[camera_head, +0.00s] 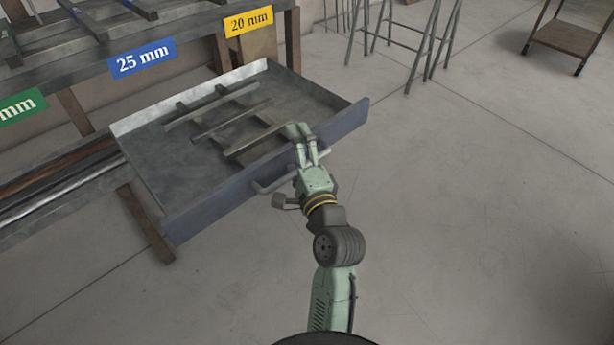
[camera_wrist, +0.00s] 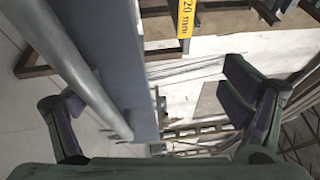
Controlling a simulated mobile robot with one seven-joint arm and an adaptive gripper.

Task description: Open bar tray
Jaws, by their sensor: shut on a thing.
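The bar tray (camera_head: 180,150) is a grey metal drawer that stands pulled out from the rack, with several bars on its floor. Its blue-grey front panel (camera_head: 215,205) carries a bar handle (camera_head: 270,186). My gripper (camera_head: 305,145) is at the right part of this front, fingers at the panel's top edge. In the wrist view the handle (camera_wrist: 85,75) and the front panel (camera_wrist: 122,50) lie between my two fingers (camera_wrist: 155,110). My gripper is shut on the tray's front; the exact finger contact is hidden.
The rack has a blue 25 mm label (camera_head: 142,59), a yellow 20 mm label (camera_head: 248,21) and a green label (camera_head: 22,107). A metal stand (camera_head: 405,40) and a wooden-topped table (camera_head: 565,38) are at the back. The floor at the right is clear.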

